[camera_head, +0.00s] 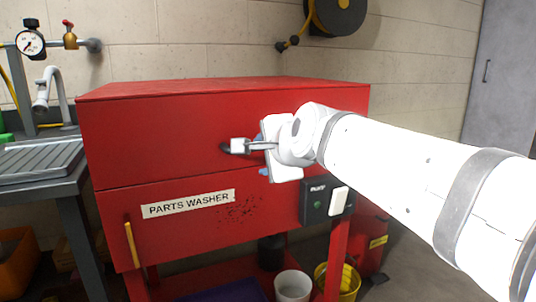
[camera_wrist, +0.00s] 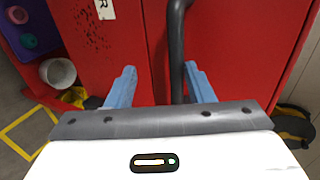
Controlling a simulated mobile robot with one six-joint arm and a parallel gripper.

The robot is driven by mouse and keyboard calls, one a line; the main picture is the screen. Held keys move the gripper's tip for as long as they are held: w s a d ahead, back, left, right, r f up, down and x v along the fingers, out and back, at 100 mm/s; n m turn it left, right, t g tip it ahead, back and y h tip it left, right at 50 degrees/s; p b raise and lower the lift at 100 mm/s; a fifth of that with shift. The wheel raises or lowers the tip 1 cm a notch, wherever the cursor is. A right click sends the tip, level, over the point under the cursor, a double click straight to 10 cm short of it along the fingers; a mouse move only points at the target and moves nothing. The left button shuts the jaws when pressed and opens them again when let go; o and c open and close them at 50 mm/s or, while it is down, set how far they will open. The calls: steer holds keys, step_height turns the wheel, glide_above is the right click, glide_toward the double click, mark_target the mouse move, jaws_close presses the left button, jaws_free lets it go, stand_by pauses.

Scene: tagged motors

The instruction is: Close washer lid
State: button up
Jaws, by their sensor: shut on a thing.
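The red parts washer stands ahead with its lid (camera_head: 150,130) down on the lower body (camera_head: 175,235); a thin seam runs between them. A dark handle (camera_head: 225,148) sits on the lid's front. My gripper (camera_head: 240,147) is at this handle, reaching in from the right. In the wrist view, the black handle bar (camera_wrist: 176,45) runs between the two blue fingers of my gripper (camera_wrist: 160,72). My gripper hides part of the lid front in the head view.
A sink bench (camera_head: 40,165) with a tap stands at the left. A black switch box (camera_head: 316,208) is on the washer's front right. A white bucket (camera_head: 292,286) and a yellow bucket (camera_head: 347,284) stand below. A hose reel (camera_head: 338,12) hangs on the wall.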

steer(key=p, duration=0.5)
glide_toward(265, 104)
steer(key=a+f, duration=0.3)
steer(key=shift+w+a+f, duration=0.1)
steer(key=shift+w+a, duration=0.15)
steer(key=shift+a, duration=0.05)
steer(key=s+d+n+g+h+p, duration=0.2)
steer(key=s+d+n+g+p, duration=0.2)
steer(key=p, duration=1.3)
steer(key=s+d+r+n+g+h+p, duration=0.1)
steer(key=s+d+n+g+h+p, duration=0.2)
steer(key=s+d+n+p, duration=0.6)
steer(key=shift+s+d+r+g+p, duration=0.3)
steer(key=shift+s+d+g+p, duration=1.15)
steer(key=shift+s+p, duration=2.7)
steer(key=shift+w+d+t, duration=0.25)
steer(key=shift+d+t, duration=0.1)
